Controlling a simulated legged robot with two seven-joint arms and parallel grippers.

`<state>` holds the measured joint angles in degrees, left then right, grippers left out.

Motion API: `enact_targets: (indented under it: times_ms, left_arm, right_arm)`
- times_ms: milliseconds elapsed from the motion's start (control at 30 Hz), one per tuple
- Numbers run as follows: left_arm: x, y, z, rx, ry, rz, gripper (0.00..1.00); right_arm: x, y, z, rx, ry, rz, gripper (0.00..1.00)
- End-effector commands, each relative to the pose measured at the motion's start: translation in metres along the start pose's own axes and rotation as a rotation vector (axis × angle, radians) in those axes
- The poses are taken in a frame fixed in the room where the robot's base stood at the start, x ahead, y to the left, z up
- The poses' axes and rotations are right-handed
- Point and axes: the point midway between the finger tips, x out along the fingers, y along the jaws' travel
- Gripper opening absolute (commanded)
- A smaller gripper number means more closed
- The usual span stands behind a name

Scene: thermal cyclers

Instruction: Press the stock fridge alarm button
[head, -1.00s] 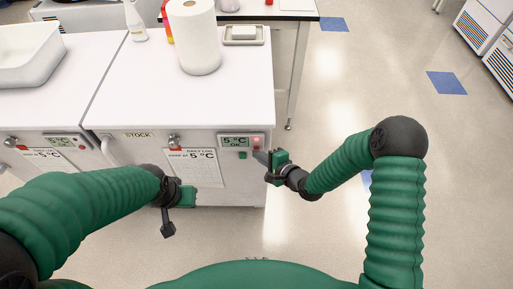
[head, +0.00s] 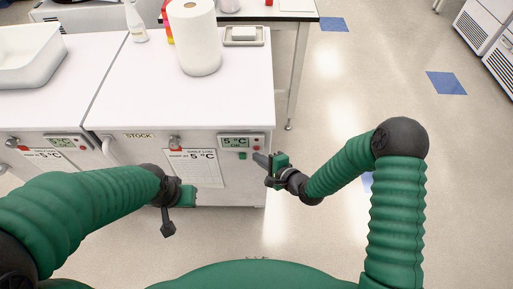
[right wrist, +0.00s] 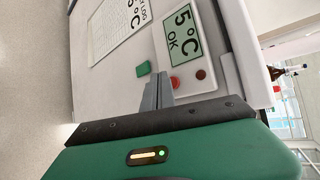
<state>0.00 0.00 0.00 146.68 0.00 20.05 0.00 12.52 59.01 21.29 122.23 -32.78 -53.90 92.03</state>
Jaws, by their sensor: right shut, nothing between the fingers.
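The stock fridge (head: 225,180) stands in front of me, with a STOCK label (head: 139,135) on its front edge. Its display panel (head: 236,142) reads 5 °C OK. In the right wrist view a bright red alarm button (right wrist: 175,84) sits beside the display (right wrist: 184,38), with a dark red lamp (right wrist: 200,75) above it on the panel. My right gripper (head: 261,159) is shut and empty, its tips just below the panel's right end. In the wrist view the fingers (right wrist: 158,92) point close to the button; contact cannot be told. My left gripper (head: 178,205) hangs before the fridge; its jaws are unclear.
A paper towel roll (head: 194,40) and a small tray (head: 244,36) stand on the fridge top. A second fridge (head: 40,110) with a white basin (head: 28,62) adjoins at left. A log sheet (head: 194,168) hangs on the front. The floor at right is clear.

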Motion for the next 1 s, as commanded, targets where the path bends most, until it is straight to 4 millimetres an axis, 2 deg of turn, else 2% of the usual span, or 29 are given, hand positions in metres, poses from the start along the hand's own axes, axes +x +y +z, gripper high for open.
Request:
enact_targets:
  times_ms: [300, 733, 1000]
  left_arm:
    - [-0.001, 0.0, 0.0, 0.0, 0.0, 0.0, 0.0]
    - [-0.01, 0.0, -0.002, 0.0, 0.0, 0.0, 0.0]
    - [-0.01, 0.0, -0.002, 0.0, 0.0, 0.0, 0.0]
  right_arm:
    - [-0.002, 0.001, 0.001, 0.0, 0.0, 0.0, 0.0]
    - [-0.031, 0.022, 0.022, 0.0, -0.001, 0.003, 0.0]
    - [-0.035, 0.026, 0.026, -0.001, 0.0, 0.0, 0.0]
